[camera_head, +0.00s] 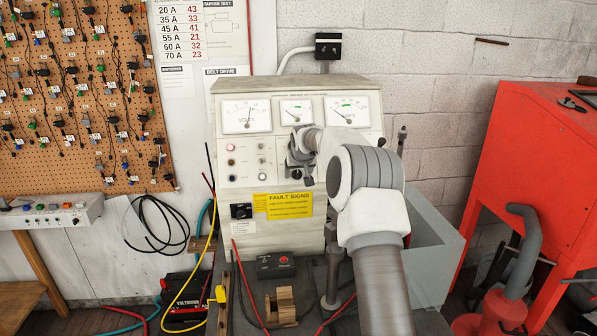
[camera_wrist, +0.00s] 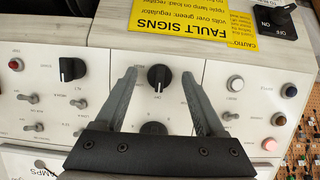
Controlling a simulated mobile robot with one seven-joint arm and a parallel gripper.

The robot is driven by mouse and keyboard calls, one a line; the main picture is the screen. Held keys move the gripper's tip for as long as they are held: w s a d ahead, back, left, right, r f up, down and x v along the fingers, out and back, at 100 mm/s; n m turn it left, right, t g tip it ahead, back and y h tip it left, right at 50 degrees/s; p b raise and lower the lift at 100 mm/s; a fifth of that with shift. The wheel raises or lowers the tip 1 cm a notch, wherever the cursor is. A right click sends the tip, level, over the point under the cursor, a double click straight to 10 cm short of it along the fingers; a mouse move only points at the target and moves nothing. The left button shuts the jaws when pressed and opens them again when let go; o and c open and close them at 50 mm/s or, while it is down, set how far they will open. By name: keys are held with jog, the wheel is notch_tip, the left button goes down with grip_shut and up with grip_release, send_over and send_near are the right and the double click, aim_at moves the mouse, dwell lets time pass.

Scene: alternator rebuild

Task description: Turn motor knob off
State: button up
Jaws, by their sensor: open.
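The panel of the test bench (camera_head: 240,184) carries several knobs and switches. The wrist view is upside down to the panel. A round black knob (camera_wrist: 158,77) with a white pointer mark sits between the two spread fingers of my gripper (camera_wrist: 159,73), with a gap on both sides. A second black knob (camera_wrist: 70,68) is left of the fingers. I cannot read which knob is labelled motor. In the head view my gripper (camera_head: 297,170) is at the panel.
Toggle switches (camera_wrist: 231,116) and coloured lamps (camera_wrist: 278,119) flank the fingers. A yellow fault-signs label (camera_head: 289,205) is below the gripper. A small black box (camera_head: 276,265) and cables lie on the bench below. A red cabinet (camera_head: 535,130) stands at the right.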

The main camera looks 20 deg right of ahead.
jog(key=b+v, duration=0.3)
jog(key=v, duration=1.4)
jog(key=shift+r, duration=0.2)
jog(key=shift+s, duration=0.1)
